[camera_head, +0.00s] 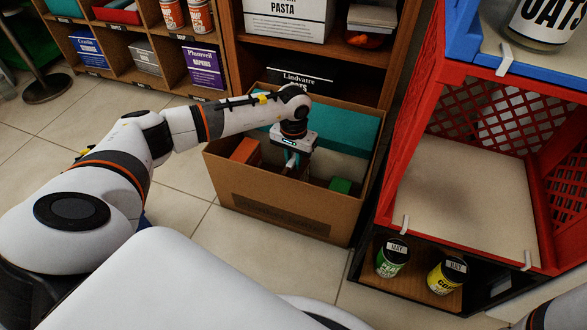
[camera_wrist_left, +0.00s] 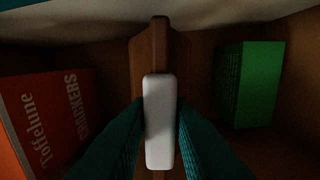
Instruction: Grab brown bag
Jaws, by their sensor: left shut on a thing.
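The brown bag (camera_wrist_left: 160,48) stands in the middle of the left wrist view, inside a cardboard box (camera_head: 278,213). A pale rounded bar (camera_wrist_left: 159,120) lies along its top. My left gripper (camera_head: 293,162) reaches down into the box. Its teal fingers (camera_wrist_left: 160,130) are shut on the bag's top from both sides. In the head view the bag is mostly hidden by the gripper and the box's front wall. My right gripper is not in view.
A red crate (camera_head: 398,140) stands close on the right. Wooden shelves (camera_head: 232,50) stand behind. Tiled floor (camera_head: 176,215) is clear at the left.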

